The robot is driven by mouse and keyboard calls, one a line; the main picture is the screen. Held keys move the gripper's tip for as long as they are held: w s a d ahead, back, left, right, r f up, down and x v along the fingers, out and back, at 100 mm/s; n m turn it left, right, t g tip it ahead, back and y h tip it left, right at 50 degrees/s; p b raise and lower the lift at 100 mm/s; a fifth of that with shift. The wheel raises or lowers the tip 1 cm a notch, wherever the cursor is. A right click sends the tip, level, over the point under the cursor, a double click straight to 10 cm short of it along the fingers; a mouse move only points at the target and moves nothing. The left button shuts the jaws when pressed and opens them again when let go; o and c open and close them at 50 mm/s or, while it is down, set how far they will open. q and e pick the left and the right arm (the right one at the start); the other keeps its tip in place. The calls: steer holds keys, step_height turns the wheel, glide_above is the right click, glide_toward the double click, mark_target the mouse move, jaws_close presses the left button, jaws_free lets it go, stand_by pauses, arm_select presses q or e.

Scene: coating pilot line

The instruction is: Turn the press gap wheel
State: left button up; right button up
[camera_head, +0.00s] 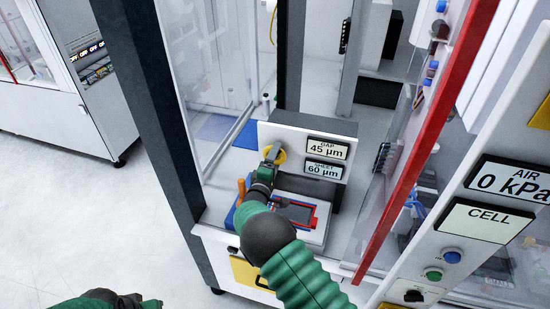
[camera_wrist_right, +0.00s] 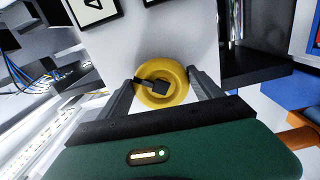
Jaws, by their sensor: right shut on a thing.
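The yellow press gap wheel (camera_head: 281,156) sits on the front of a light grey panel, beside the displays. In the right wrist view the round wheel (camera_wrist_right: 168,70) has a dark piece across its middle. My right gripper (camera_head: 271,156) is at the wheel, its fingers (camera_wrist_right: 164,88) on either side of the rim and shut on it. The gap display (camera_head: 329,149) reads 45 µm. The sheet display (camera_head: 324,170) below it reads 60 µm. Part of my left arm shows at the bottom left, but its fingers cannot be made out.
A tray with a red-edged dark panel (camera_head: 297,212) lies below the wheel, close under my right arm. A clear door (camera_head: 215,70) with a dark post bounds the left side. A red-edged clear panel (camera_head: 425,140) stands at the right, beside the 0 kPa air display (camera_head: 511,182).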

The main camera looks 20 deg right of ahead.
steer(key=shift+s+a+f+n, duration=0.1)
steer(key=shift+f+n, duration=0.25)
steer(key=shift+n, duration=0.75)
steer(key=o, duration=1.1)
steer(key=shift+o, duration=1.5)
steer(key=shift+r, duration=0.1)
steer(key=shift+r, duration=0.1)
